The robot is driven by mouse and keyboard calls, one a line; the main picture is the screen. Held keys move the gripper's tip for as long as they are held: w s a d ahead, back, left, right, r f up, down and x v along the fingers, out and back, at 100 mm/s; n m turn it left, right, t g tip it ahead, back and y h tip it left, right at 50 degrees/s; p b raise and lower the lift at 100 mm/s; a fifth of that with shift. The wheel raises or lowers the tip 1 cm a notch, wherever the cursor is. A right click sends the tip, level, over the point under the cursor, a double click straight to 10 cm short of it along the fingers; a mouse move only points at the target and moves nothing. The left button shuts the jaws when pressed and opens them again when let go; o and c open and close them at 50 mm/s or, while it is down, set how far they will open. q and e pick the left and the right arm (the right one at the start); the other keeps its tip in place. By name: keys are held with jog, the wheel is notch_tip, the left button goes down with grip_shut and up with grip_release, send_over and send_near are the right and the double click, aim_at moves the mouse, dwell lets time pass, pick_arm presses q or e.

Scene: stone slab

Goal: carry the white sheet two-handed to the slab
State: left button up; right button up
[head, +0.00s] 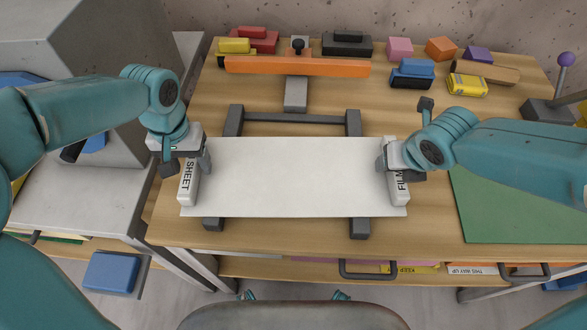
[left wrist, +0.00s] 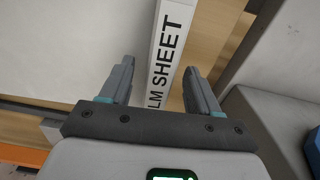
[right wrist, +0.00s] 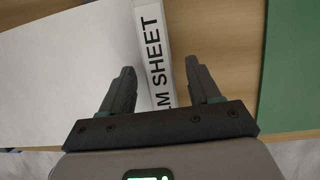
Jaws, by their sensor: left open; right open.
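The white sheet (head: 295,178) lies flat across a dark grey frame on the wooden table. It has a white end bar at each side, lettered on top: the left bar (head: 187,188) and the right bar (head: 399,190). My left gripper (head: 187,163) is open over the left bar, and in the left wrist view its fingers (left wrist: 158,72) stand either side of the bar. My right gripper (head: 399,168) is open over the right bar, its fingers (right wrist: 160,80) likewise either side. Neither is closed on a bar. I cannot tell for sure which grey surface is the slab.
A grey stand (head: 75,205) with a large grey block (head: 90,45) is at the left. An orange bar (head: 297,67) and several coloured blocks line the table's back. A green mat (head: 515,205) lies at right, near a purple-knobbed lever (head: 558,85). Drawers show below the front edge.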

pick_arm(q)
jog(key=shift+f, duration=0.4)
pick_arm(e)
jog(key=shift+w+f, duration=0.15)
jog(key=shift+f, duration=0.25)
pick_arm(q)
jog(key=shift+c, duration=0.3)
pick_arm(e)
jog(key=shift+c, duration=0.3)
pick_arm(q)
grip_shut()
pick_arm(e)
grip_shut()
pick_arm(q)
jog(key=shift+r, duration=0.15)
pick_arm(e)
jog(key=shift+r, duration=0.15)
